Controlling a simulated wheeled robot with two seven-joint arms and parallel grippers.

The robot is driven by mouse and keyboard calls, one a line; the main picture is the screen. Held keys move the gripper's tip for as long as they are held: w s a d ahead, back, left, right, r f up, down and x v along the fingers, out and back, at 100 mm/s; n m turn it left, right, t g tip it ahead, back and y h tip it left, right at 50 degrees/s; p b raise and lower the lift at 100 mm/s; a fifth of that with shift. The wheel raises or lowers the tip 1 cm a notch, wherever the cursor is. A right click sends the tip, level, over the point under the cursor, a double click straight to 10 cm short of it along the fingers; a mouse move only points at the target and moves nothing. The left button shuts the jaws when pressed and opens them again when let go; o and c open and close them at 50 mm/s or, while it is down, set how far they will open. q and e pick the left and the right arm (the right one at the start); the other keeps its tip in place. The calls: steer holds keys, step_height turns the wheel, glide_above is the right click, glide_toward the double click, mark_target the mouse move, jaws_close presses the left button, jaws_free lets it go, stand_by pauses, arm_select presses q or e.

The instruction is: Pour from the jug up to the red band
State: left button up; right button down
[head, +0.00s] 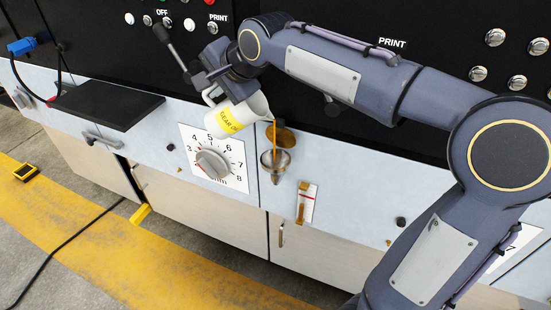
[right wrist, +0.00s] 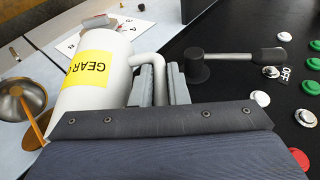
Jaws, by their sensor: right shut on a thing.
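The white jug (head: 236,116) has a yellow label reading "GEAR OIL" and is tilted to the right. A thin amber stream (head: 274,140) runs from its lip down into a metal funnel (head: 276,159) on the machine front. My right gripper (head: 222,84) is shut on the jug's handle, and the right wrist view shows the handle (right wrist: 151,68) between the fingers. The sight gauge (head: 306,203) is right of and below the funnel, with a small red band near its top and amber in its lower part. My left gripper is not in view.
A dial (head: 211,163) with numbers is left of the funnel. A round brass-coloured cap (head: 281,136) is behind the stream. A black shelf (head: 106,104) juts out at the left. A lever (head: 170,42) stands close to my right gripper.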

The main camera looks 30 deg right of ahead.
mark_target(210, 125)
steer(key=shift+s+d+r+t+b, duration=0.15)
steer(key=shift+r+t+b, duration=0.25)
steer(key=shift+r+b, duration=0.1)
stand_by(1.3)
